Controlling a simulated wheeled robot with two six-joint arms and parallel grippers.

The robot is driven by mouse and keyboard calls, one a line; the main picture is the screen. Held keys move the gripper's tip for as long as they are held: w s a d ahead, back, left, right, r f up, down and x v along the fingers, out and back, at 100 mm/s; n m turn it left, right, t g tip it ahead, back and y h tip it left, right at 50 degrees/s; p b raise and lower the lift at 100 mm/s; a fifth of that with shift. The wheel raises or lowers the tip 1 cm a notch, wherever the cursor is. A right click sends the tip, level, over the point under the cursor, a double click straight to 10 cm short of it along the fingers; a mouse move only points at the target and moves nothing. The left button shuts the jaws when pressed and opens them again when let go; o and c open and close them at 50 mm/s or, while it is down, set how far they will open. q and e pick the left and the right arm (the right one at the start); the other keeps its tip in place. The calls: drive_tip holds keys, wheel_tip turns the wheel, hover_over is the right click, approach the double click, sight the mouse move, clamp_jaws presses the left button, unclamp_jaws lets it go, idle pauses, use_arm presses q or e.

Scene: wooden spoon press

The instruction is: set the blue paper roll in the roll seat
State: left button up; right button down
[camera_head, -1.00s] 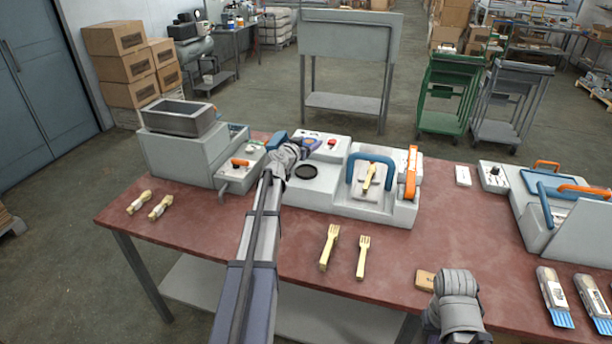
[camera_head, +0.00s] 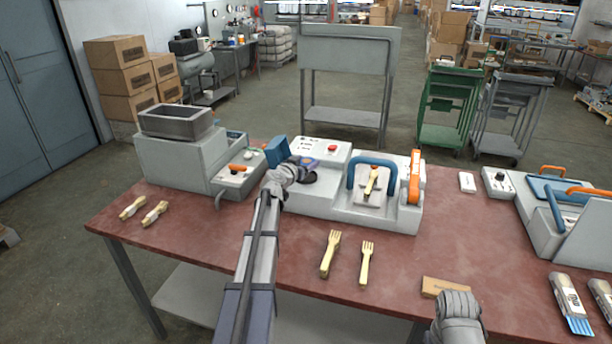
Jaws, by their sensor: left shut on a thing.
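My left gripper (camera_head: 298,165) reaches in from the lower left to the grey machine in the middle. It is shut on a small purple-blue piece with a grey part (camera_head: 307,161), which I take for the blue paper roll; the jaws and arm partly hide it. A dark round recess (camera_head: 308,179), seemingly the roll seat, lies just below it on the machine's left end. The piece overlaps the recess in the picture; I cannot tell whether they touch. My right gripper (camera_head: 456,320) is at the lower right edge; its fingers cannot be made out.
A blue block (camera_head: 277,150) stands behind my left gripper. The machine carries a blue handle (camera_head: 371,162) and an orange lever (camera_head: 415,176). Wooden forks (camera_head: 330,253) lie in front. A brown block (camera_head: 444,287) is near my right arm. The tabletop (camera_head: 430,235) has bare room right of the machine.

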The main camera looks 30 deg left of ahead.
use_arm(q)
drive_tip(key=shift+f+b, duration=1.8)
drive_tip(key=shift+f, duration=0.15)
drive_tip(key=shift+r, duration=0.1)
drive_tip(key=o, duration=0.9)
drive_tip(key=shift+o, duration=0.9)
